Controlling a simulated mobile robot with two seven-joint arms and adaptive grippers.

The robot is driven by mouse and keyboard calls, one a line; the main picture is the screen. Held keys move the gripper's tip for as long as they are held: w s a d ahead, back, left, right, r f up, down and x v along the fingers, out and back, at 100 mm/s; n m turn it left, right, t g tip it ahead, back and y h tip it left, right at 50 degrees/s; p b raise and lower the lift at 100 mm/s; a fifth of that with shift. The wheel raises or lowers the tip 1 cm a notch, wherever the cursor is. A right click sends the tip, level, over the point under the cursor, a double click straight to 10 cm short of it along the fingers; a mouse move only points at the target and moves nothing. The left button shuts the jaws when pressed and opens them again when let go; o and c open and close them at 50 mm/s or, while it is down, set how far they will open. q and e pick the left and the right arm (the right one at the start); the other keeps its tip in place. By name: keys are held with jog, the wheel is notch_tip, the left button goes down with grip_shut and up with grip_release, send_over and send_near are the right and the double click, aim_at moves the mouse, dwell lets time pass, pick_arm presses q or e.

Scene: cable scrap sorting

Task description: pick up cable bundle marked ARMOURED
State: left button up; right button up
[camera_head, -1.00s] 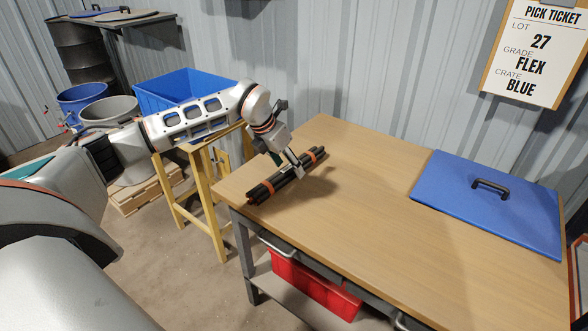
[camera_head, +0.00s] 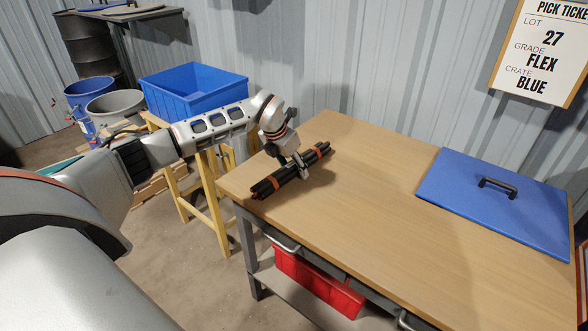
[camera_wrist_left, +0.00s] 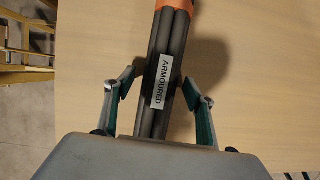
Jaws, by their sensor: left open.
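The cable bundle (camera_head: 268,186) is a set of dark cables with orange bands, lying on the left part of the wooden table. In the left wrist view the bundle (camera_wrist_left: 174,45) carries a white label reading ARMOURED. My left gripper (camera_head: 303,170) is at the middle of the bundle. In the left wrist view its open fingers (camera_wrist_left: 160,90) stand on either side of the bundle, with a gap on each side. My right gripper is not in view.
The wooden table (camera_head: 400,225) has free room in its middle. A blue lid (camera_head: 535,222) with a black handle lies on the right. A blue crate (camera_head: 195,88) stands behind my left arm. A red bin (camera_head: 315,285) sits below the table. The wall ticket (camera_head: 540,50) reads LOT 27, FLEX, BLUE.

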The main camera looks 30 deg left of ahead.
pick_arm(q)
grip_shut()
jog(key=shift+w+r, duration=0.15)
jog(key=shift+r, duration=0.1)
jog(key=shift+r, duration=0.1)
